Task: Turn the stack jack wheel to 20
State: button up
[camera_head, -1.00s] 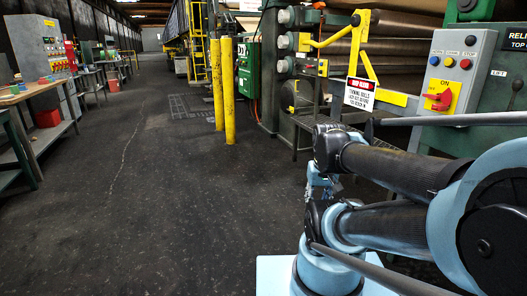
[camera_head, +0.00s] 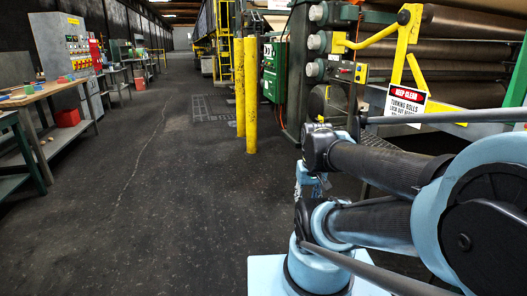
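No wheel that I can clearly make out as the stack jack wheel shows. A dark round shape (camera_head: 317,103) sits low on the roll stack, partly hidden by dark bars; I cannot tell whether it is a wheel or a roll end. The roll stack (camera_head: 460,60) stands at the upper right, with several brown rolls. My folded arm fills the lower right and hides the stack's lower part. My gripper cannot be made out.
Two yellow posts (camera_head: 250,95) stand left of the stack, before a green cabinet (camera_head: 275,70). A yellow guard frame (camera_head: 408,45) with a warning sign (camera_head: 405,103) is close at right. Benches (camera_head: 45,95) line the left wall. The dark aisle floor (camera_head: 150,190) between is clear.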

aim_at(327, 68)
jog(key=i, duration=2.25)
jog(key=z, duration=0.5)
jog(key=i, duration=1.6)
jog(key=z, duration=0.3)
